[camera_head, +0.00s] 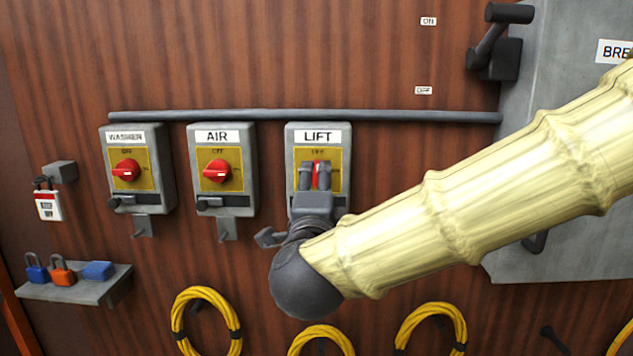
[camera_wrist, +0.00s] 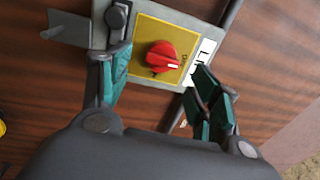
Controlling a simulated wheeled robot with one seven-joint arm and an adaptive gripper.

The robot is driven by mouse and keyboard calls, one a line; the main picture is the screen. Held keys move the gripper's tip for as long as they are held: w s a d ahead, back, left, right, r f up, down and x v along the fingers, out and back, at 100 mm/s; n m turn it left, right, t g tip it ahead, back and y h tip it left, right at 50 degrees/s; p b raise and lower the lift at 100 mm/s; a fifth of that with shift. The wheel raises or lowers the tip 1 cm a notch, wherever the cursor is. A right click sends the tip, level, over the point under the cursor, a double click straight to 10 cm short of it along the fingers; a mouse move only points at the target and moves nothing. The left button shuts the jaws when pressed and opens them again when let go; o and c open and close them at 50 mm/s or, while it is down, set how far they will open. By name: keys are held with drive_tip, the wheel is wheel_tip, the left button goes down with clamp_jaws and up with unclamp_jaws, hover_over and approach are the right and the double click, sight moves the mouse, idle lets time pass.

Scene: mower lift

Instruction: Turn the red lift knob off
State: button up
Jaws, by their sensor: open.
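The red lift knob (camera_wrist: 160,57) sits on a yellow plate in the grey LIFT box (camera_head: 340,143). In the head view a strip of the knob (camera_head: 321,172) shows between my fingers; the rest is hidden. My gripper (camera_head: 316,168) is open in front of the box, with one finger on each side of the knob. In the wrist view the teal-padded fingers (camera_wrist: 165,68) stand apart, with visible gaps to the knob. Contact is not visible.
The WASHER (camera_head: 107,160) and AIR (camera_head: 250,170) boxes with red knobs stand to the left. A grey pipe (camera_head: 280,115) runs above. A shelf with padlocks (camera_head: 90,290) is at lower left; yellow coiled hoses (camera_head: 205,292) hang below. A grey cabinet (camera_head: 560,255) is at right.

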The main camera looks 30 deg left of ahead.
drive_tip(key=v, duration=0.6)
drive_tip(key=shift+s, duration=0.2)
drive_tip(key=shift+d+f, duration=0.1)
drive_tip(key=shift+d, duration=0.05)
